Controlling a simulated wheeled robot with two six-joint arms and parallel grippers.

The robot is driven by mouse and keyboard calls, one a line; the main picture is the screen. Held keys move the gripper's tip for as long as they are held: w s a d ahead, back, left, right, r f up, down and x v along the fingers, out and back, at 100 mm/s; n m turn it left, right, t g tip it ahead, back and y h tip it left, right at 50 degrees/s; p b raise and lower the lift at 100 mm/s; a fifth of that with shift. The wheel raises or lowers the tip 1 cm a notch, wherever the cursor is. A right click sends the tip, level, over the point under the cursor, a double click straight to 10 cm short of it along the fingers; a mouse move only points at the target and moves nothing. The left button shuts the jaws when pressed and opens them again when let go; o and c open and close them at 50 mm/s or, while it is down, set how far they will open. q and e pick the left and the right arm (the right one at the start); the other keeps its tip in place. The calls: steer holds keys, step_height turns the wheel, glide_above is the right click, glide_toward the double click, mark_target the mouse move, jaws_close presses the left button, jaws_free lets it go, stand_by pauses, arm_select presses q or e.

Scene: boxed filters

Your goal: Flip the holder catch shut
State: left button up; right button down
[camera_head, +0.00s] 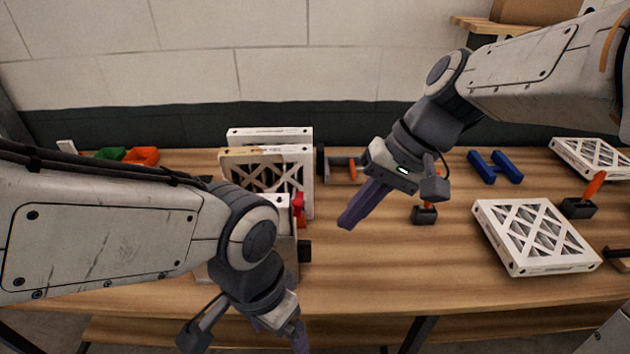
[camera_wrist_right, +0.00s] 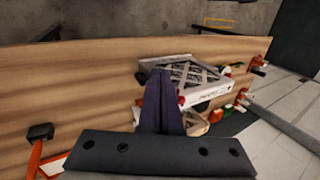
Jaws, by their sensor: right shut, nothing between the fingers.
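A holder with a grey box-like body (camera_head: 285,250) stands on the table, partly hidden behind my left arm. A red catch-like part (camera_head: 298,207) sticks up at its right side; I cannot tell its exact position. White-framed filters (camera_head: 270,155) stand upright behind and in it. My right gripper (camera_head: 347,224) is shut and empty, pointing down-left above the table, right of the red part and apart from it. In the right wrist view its fingers (camera_wrist_right: 166,75) overlap a white filter (camera_wrist_right: 200,72), with a bit of red beside them. My left gripper (camera_head: 283,335) is low at the front, its tips partly cut off.
An orange-handled clamp (camera_head: 425,212) stands right of my right gripper. Green and orange bins (camera_head: 140,156) are at the back left. The front middle wood is clear.

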steer(key=w+d+r+m+t+y, duration=0.1)
steer(key=w+d+r+m+y, duration=0.1)
steer(key=w+d+r, duration=0.2)
steer(key=shift+w+d+r+t, duration=0.4)
steer(key=shift+w+r, duration=0.25)
steer(key=shift+w, duration=0.2)
steer(key=shift+a, duration=0.1)
steer(key=p, duration=0.2)
glide_toward(300, 208)
step_height(300, 208, down, 2)
steer(key=s, duration=0.1)
steer(key=a, duration=0.1)
steer(key=a+f+p, duration=0.1)
steer(key=shift+w+a, duration=0.35)
steer(key=shift+a, duration=0.05)
steer(key=shift+w+a+f, duration=0.1)
steer(key=shift+a+f, duration=0.1)
steer(key=shift+a, duration=0.05)
steer(key=shift+a, duration=0.1)
